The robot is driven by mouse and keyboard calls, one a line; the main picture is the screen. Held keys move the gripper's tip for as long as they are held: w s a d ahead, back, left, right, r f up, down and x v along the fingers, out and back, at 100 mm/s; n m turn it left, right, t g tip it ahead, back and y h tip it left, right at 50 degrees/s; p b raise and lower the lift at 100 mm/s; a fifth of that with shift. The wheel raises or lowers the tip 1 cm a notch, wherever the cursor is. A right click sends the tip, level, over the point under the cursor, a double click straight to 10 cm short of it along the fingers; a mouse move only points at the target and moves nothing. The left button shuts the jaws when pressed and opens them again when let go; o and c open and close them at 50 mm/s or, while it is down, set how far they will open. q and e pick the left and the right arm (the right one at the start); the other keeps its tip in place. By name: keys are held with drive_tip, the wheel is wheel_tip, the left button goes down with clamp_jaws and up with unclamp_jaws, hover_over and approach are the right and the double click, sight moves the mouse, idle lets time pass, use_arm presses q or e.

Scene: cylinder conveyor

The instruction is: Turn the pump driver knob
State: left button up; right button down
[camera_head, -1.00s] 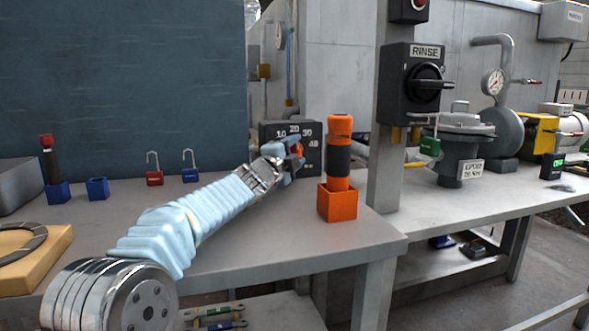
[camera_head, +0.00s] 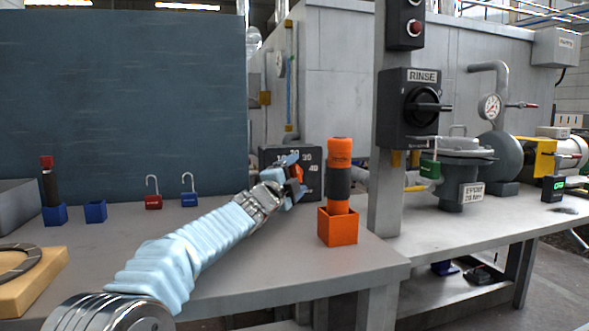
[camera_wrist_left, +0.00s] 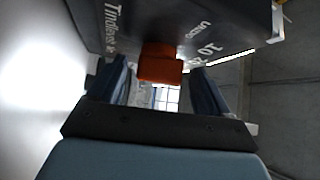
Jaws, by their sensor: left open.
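The pump driver is a dark box (camera_head: 311,160) with white dial numbers, standing at the back of the bench. Its orange-red knob (camera_head: 299,174) is mostly hidden behind my left gripper (camera_head: 292,177) in the head view. In the left wrist view the knob (camera_wrist_left: 160,66) sits between the tips of the two blue fingers, in front of the dark face with white print (camera_wrist_left: 205,30). The left gripper is open, with one finger on each side of the knob. I cannot tell whether either finger touches it. My right gripper is not in view.
An orange holder (camera_head: 338,228) with an orange-and-black cylinder (camera_head: 340,180) stands just right of the arm. A post with the RINSE switch (camera_head: 409,108) rises beyond it. Padlocks (camera_head: 153,192) and blue holders (camera_head: 95,212) stand on the left. The bench's front right is clear.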

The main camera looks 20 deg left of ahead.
use_arm(q)
wheel_tip(320, 180, up, 3)
drive_tip(key=shift+r+p, duration=0.1)
drive_tip(key=shift+p, duration=0.9)
drive_tip(key=s+d+r+b, duration=0.1)
drive_tip(key=s+d+r, duration=0.3)
drive_tip(key=s+r, duration=0.5)
drive_tip(key=s, duration=0.4)
drive_tip(key=shift+s+d+r+b, duration=0.15)
drive_tip(key=shift+s+r+b, duration=0.05)
drive_tip(key=shift+r+b, duration=0.2)
